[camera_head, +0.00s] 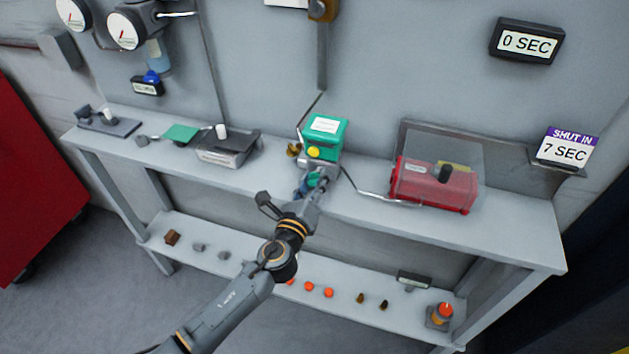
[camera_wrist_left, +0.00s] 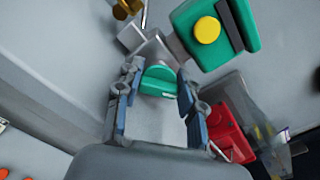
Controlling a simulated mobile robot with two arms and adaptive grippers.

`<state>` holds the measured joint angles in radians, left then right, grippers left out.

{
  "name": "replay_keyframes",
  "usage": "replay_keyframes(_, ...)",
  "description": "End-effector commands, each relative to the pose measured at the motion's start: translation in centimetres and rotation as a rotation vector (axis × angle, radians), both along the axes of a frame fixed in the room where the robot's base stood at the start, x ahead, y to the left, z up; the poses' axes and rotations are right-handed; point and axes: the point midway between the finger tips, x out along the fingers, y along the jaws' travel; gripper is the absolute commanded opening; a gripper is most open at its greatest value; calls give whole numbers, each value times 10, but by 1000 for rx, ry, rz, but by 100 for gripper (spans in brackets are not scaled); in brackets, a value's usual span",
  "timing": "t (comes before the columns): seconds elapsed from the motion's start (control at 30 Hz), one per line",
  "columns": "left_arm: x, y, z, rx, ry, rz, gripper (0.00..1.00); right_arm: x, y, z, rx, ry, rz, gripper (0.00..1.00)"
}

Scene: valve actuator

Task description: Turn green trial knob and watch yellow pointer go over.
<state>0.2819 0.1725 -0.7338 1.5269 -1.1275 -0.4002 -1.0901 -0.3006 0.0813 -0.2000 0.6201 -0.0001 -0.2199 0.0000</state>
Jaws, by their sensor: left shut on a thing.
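The green knob (camera_head: 314,180) is on the front of a grey block below a green box (camera_head: 325,127) with a yellow round button (camera_head: 313,152). My left gripper (camera_head: 311,186) reaches it from the front and is shut on it. In the left wrist view, the green knob (camera_wrist_left: 158,82) sits between the two fingers of the left gripper (camera_wrist_left: 157,90), and the yellow button (camera_wrist_left: 207,30) is above it. A flat yellow piece (camera_head: 455,168), maybe the pointer, lies on top of the red actuator (camera_head: 432,186) beside a black post. My right gripper is not in view.
The bench (camera_head: 515,225) also holds a grey box (camera_head: 228,150) on the left. A sign reads "SHUT IN 7 SEC" (camera_head: 567,148); a wall display reads "0 SEC" (camera_head: 527,42). Small parts lie on the lower shelf (camera_head: 190,235).

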Motion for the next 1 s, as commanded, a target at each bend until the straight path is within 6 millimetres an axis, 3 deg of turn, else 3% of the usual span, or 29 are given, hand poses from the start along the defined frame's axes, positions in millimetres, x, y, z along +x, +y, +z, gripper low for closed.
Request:
replay_keyframes(0.27,0,0,0,-1,0,0,7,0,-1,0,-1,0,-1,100)
replay_keyframes(0.3,0,0,0,-1,0,0,41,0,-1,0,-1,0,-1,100)
replay_keyframes(0.4,0,0,0,0,0,0,61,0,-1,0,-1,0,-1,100)
replay_keyframes(0.83,0,0,-1,5,0,1,62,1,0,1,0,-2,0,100)
replay_keyframes(1.0,0,0,3,128,-38,1,62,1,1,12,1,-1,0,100)
